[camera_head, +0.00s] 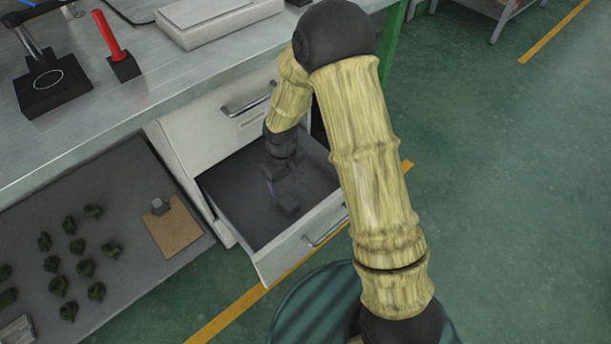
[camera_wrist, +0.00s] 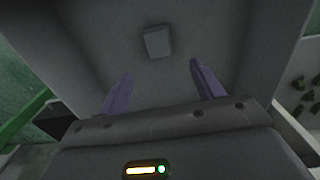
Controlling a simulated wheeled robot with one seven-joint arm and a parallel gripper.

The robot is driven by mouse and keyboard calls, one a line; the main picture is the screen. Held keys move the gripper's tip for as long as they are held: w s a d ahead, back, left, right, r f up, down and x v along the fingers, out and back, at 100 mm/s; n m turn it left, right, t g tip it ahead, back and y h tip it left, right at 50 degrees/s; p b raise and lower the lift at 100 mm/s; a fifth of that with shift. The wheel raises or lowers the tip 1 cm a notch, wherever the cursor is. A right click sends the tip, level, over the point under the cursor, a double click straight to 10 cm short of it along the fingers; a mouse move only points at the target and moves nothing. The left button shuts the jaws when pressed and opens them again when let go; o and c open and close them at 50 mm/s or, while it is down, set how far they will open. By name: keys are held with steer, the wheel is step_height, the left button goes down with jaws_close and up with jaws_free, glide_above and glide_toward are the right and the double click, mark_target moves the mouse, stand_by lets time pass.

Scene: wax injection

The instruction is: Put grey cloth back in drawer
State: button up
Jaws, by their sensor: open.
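An open drawer (camera_head: 229,203) with a dark grey inside juts out from the white cabinet under the bench. My gripper (camera_head: 279,192) reaches down into it and is open. In the wrist view my gripper (camera_wrist: 160,88) shows two purple fingers set apart, with nothing between them. A small grey rectangular piece (camera_wrist: 157,42), which looks like the folded grey cloth, lies on the drawer floor beyond the fingertips, apart from them. In the head view my gripper's dark shape makes the cloth hard to tell apart.
A second drawer above (camera_head: 245,108) is shut. The metal bench top (camera_head: 150,85) holds a pale box (camera_head: 215,22), a red-handled tool (camera_head: 113,45) and a black stand (camera_head: 52,88). A low shelf (camera_head: 130,190) bears several small green parts and a clipboard (camera_head: 172,226). Green floor lies clear at right.

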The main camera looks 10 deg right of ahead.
steer(key=s+d+r+m+t, duration=0.1)
steer(key=s+d+r+m, duration=0.2)
steer(key=s+d+r, duration=0.3)
steer(key=s+d+r+m+t, duration=0.1)
steer(key=s+d+r+m, duration=0.2)
steer(key=s+d+r, duration=0.4)
step_height(320, 180, up, 4)
steer(key=shift+d+f+m+t, duration=0.1)
steer(key=shift+d+m+t, duration=0.2)
steer(key=shift+d+m, duration=0.15)
steer(key=shift+w, duration=0.1)
steer(key=shift+c, duration=0.2)
